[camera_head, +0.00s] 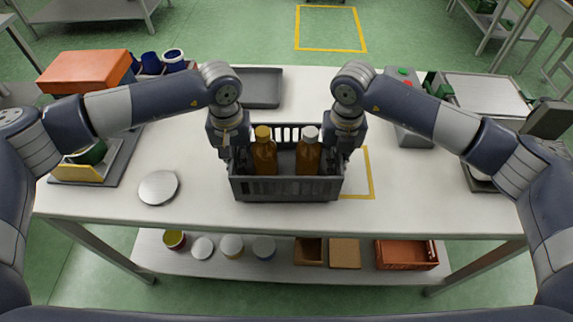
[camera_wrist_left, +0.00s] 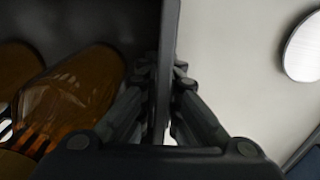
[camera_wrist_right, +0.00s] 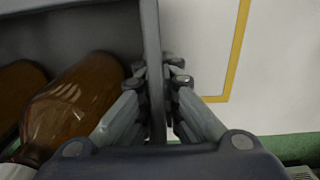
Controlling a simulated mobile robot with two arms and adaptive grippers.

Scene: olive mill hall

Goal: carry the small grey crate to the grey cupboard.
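The small grey crate (camera_head: 286,188) is on the white table, near its front edge, with two amber bottles inside. One bottle (camera_head: 264,157) has a yellow cap, the other (camera_head: 307,157) a white cap. My left gripper (camera_head: 229,152) is at the crate's left end; in the left wrist view its fingers (camera_wrist_left: 165,95) lie on both sides of the crate wall (camera_wrist_left: 165,40). My right gripper (camera_head: 342,152) is at the right end, its fingers (camera_wrist_right: 160,85) on both sides of that wall (camera_wrist_right: 151,35). Both look closed on the wall. The grey cupboard cannot be made out.
The white table (camera_head: 200,200) also bears a grey tray (camera_head: 262,88), a round silver disc (camera_head: 158,187), an orange box (camera_head: 88,70) and blue cups (camera_head: 173,60). A yellow outline (camera_head: 371,172) lies right of the crate. Tins and boxes stand on the lower shelf (camera_head: 215,262).

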